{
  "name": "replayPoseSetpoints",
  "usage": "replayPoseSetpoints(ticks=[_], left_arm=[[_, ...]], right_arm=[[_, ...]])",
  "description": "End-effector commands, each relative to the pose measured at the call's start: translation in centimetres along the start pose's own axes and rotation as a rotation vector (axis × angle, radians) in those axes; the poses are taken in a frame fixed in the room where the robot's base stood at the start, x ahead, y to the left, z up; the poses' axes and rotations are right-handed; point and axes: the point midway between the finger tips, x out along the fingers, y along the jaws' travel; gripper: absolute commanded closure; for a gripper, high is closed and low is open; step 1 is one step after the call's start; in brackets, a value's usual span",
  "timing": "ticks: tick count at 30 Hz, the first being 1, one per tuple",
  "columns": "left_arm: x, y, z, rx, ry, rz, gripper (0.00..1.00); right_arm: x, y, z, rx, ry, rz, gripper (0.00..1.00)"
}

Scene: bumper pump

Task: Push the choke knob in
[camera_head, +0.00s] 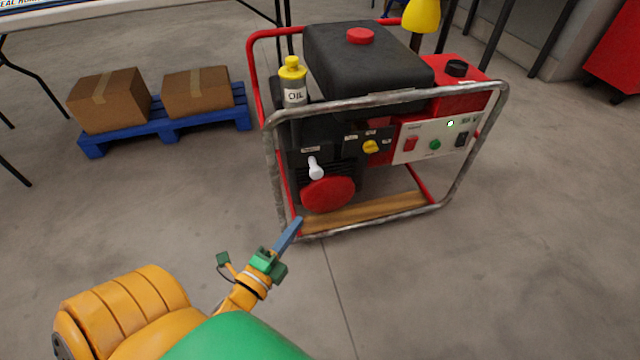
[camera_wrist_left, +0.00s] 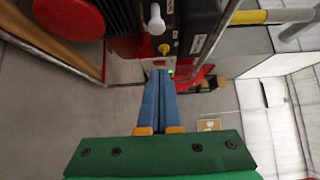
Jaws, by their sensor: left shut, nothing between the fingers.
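The generator (camera_head: 365,55) stands on the floor in a grey tube frame (camera_head: 385,99). On its front a white knob (camera_head: 315,168) sticks out above a round red cover (camera_head: 328,194); it looks like the choke knob, but its label is too small to read. The white knob also shows near the top of the left wrist view (camera_wrist_left: 156,20), standing out on its stem. My left gripper (camera_head: 297,222) is shut and empty, its blue fingers in front of and below the white knob, apart from it. The fingers also show in the wrist view (camera_wrist_left: 160,75). My right gripper is in neither view.
A yellow knob (camera_head: 371,147) and a white switch panel (camera_head: 412,146) lie right of the white knob. The frame's tubes border the front. An oil bottle (camera_head: 293,85) stands at upper left. A blue pallet (camera_head: 170,128) with two boxes is further left. The floor in front is clear.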

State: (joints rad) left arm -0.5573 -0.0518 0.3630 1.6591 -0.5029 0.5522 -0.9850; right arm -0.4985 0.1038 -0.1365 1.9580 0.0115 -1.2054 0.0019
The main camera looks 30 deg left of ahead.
Motion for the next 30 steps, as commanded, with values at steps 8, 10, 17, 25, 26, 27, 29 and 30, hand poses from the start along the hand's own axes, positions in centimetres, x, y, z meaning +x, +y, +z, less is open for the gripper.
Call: replayPoseSetpoints(ticks=[8,10,17,25,26,27,29,30], left_arm=[[3.0,0.2,0.0,-0.003,0.001,-0.002,1.00],[4.6,0.2,0.0,-0.003,0.001,-0.003,1.00],[9.6,0.3,0.0,-0.004,0.000,-0.001,1.00],[12.5,0.3,2.4,-0.003,0.000,0.003,1.00],[12.6,0.3,2.6,-0.003,-0.001,0.003,1.00],[12.8,0.2,2.7,-0.004,-0.001,0.002,1.00],[12.9,0.2,2.8,-0.004,-0.001,0.002,1.00],[12.9,0.1,2.9,-0.005,-0.001,0.003,1.00]], right_arm=[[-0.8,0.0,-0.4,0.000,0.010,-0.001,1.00],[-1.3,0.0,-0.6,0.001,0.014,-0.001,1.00],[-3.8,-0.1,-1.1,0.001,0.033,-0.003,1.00],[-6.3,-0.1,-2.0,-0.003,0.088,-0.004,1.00],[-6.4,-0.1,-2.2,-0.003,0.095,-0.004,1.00],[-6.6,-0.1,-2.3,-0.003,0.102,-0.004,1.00],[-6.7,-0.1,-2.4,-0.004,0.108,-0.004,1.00],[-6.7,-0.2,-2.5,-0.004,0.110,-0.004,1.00]])
